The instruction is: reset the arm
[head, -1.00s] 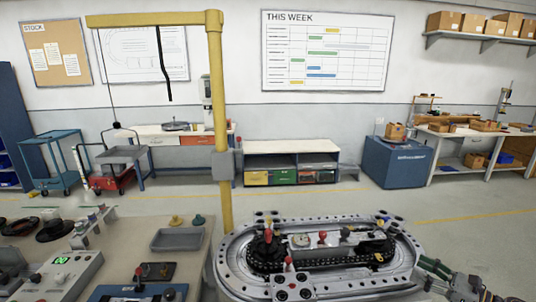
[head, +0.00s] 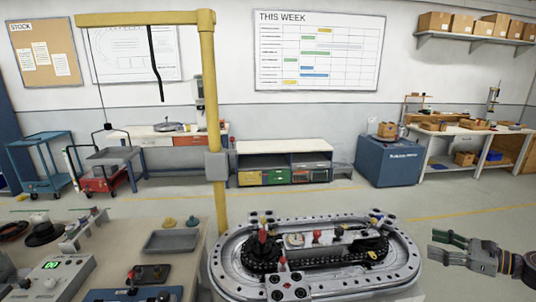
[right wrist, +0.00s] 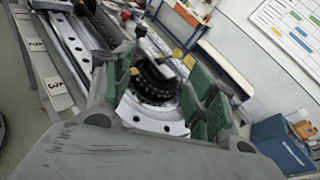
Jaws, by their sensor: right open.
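My right gripper (head: 436,246) comes in from the right edge in the head view. Its fingers are apart and nothing is between them. It stands to the right of the silver oval ring track (head: 228,262), clear of its rim. In the right wrist view the green-padded fingers (right wrist: 165,90) are spread, with part of the ring track (right wrist: 160,118) and its black chain seen beyond and between them. My left gripper is not in view.
A yellow post (head: 213,120) rises behind the track. A blue cabinet (head: 388,162) stands further back. The floor right of the track is open.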

